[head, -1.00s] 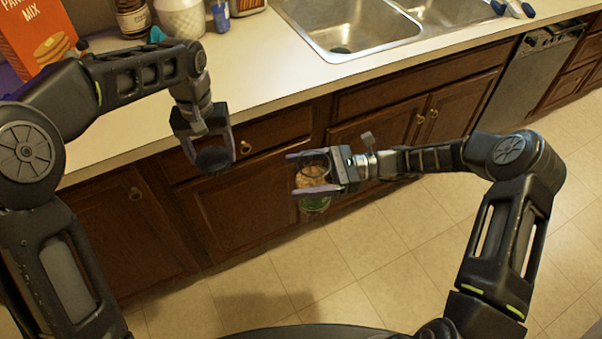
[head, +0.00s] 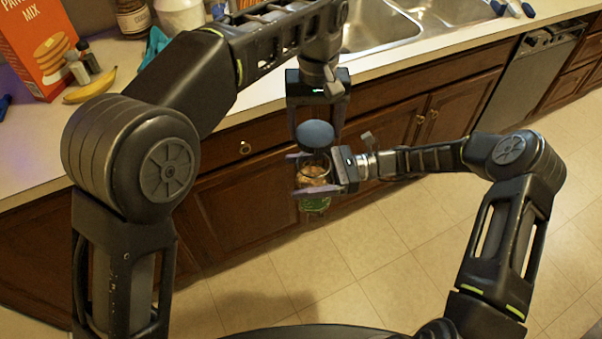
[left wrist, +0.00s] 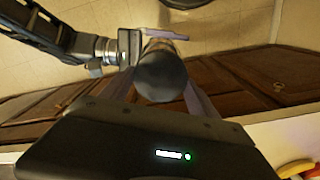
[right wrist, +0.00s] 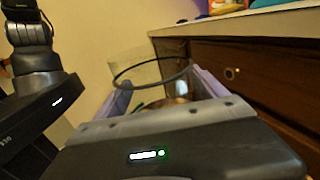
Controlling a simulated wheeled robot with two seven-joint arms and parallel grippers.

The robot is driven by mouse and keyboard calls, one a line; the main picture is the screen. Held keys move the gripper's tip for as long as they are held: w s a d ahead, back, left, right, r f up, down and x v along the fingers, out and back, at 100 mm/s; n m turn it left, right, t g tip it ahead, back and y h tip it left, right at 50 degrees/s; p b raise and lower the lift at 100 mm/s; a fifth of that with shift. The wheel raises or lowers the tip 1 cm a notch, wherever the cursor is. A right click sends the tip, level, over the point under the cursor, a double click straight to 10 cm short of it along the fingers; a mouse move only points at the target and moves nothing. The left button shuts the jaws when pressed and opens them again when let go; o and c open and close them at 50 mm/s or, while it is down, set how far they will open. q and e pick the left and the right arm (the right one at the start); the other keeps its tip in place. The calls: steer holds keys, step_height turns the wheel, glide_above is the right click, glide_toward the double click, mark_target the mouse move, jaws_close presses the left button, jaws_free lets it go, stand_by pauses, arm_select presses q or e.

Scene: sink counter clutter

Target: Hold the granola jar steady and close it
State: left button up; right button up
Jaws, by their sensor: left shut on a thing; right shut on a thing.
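The granola jar (head: 315,173) is clear glass with brown contents and a green lower part. My right gripper (head: 300,175) is shut around it, holding it upright in front of the cabinets. A dark round lid (head: 315,134) is held in my left gripper (head: 318,128), just above and behind the jar's mouth in the head view. In the left wrist view the lid (left wrist: 161,76) sits between the fingers and partly hides the jar (left wrist: 166,44). In the right wrist view the jar's open glass rim (right wrist: 150,72) shows with no lid on it; the exact gap is unclear.
The counter (head: 270,88) with its sink (head: 375,28) lies behind the grippers. A pancake mix box (head: 35,45), a banana (head: 90,86) and small bottles stand at the left. Wooden cabinets (head: 235,205) are close behind the jar. The floor in front is clear.

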mark_target(314, 162)
arm_select(q)
steer(key=shift+f, duration=2.05)
steer(key=shift+f, duration=0.9)
steer(key=shift+f, duration=0.55)
